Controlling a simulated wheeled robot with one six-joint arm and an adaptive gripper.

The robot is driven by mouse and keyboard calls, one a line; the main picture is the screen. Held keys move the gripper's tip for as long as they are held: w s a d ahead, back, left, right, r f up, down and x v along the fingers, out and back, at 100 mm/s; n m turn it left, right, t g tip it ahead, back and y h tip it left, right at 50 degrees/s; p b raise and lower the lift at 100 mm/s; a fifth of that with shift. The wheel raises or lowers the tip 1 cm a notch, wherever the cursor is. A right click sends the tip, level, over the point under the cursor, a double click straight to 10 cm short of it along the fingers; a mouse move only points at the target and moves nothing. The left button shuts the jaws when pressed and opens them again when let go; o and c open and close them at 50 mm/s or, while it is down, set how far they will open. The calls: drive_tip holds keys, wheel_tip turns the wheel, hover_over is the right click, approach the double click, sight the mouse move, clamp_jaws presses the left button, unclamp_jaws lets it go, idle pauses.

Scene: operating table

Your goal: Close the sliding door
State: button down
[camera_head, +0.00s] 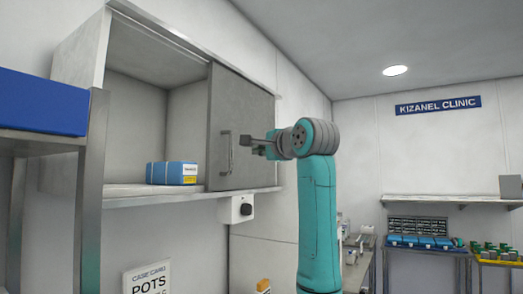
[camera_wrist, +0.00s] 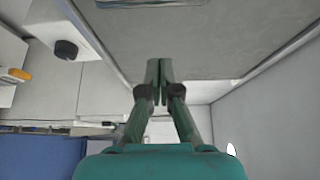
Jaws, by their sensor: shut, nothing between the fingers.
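The sliding door (camera_head: 255,110) is a grey panel covering the right part of a wall cabinet (camera_head: 78,50). The cabinet's left part is open. A vertical bar handle (camera_head: 227,155) is on the door's left side. My gripper (camera_head: 246,142) is shut and empty, its fingers pointing left just right of the handle in the head view. I cannot tell whether it touches the door. In the wrist view, the shut fingers (camera_wrist: 159,72) overlap the door's lower part in the picture (camera_wrist: 200,40), and the handle (camera_wrist: 150,3) shows at the top edge, apart from the fingertips.
Blue boxes (camera_head: 171,173) stand inside the open part of the cabinet. A white box with a black knob (camera_head: 236,209) is under the shelf. A blue bin (camera_head: 40,102) is on a metal rack at left. Carts with supplies (camera_head: 428,243) stand at far right.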

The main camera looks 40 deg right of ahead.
drive_tip(key=w+a, duration=0.2)
drive_tip(key=w, duration=0.3)
drive_tip(key=shift+a, duration=0.4)
drive_tip(key=shift+a, duration=0.1)
